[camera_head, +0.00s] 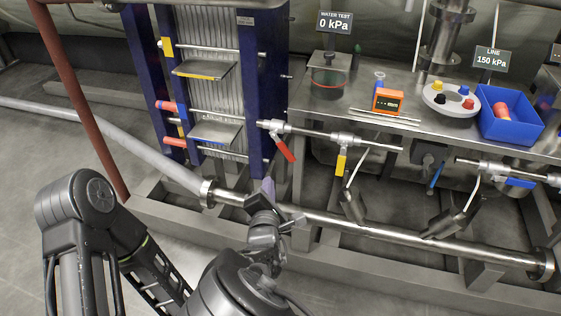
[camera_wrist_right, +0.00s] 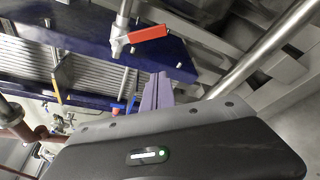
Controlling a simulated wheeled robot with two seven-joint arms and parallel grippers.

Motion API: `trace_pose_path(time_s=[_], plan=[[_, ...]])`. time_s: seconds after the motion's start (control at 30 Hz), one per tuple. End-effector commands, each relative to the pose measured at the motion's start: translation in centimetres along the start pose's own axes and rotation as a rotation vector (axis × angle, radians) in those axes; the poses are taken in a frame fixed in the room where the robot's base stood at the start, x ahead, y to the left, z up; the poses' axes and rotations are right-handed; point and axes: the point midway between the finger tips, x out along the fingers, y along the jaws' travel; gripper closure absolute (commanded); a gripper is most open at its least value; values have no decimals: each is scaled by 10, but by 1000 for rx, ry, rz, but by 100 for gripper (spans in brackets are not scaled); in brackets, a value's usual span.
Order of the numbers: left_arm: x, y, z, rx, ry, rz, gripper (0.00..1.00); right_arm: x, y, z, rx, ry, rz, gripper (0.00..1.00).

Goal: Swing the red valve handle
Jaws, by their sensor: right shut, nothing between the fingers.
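The red valve handle (camera_head: 284,148) hangs slanting down to the right from a steel valve on the thin horizontal pipe, just right of the blue plate frame. It also shows in the right wrist view, where the red handle (camera_wrist_right: 149,33) lies nearly level beside its silver valve body (camera_wrist_right: 118,42). My right gripper (camera_head: 268,187) is below the handle and a little left of it in the head view, apart from it. Its purple fingers (camera_wrist_right: 158,92) are shut and empty. My left arm shows at the left, but its gripper is out of view.
A thick steel pipe (camera_head: 375,231) runs low behind my right gripper. A yellow handle (camera_head: 341,162) and a blue handle (camera_head: 433,175) hang farther right. The steel bench (camera_head: 340,108) carries an orange meter (camera_head: 388,100) and a blue bin (camera_head: 508,127).

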Motion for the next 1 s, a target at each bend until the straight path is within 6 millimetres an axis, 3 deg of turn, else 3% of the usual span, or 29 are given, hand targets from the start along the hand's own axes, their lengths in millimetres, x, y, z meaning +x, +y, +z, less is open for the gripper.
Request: trace_pose_path(time_s=[0.47,0.67,1.0], plan=[[3,-2,-1,-1,2,-1,18,10,0,-1,4,-1,1,100],[11,-7,-3,-4,7,-3,18,39,-2,-1,7,-2,1,100],[27,-17,-9,-12,20,-10,18,104,-1,2,8,-4,1,100]])
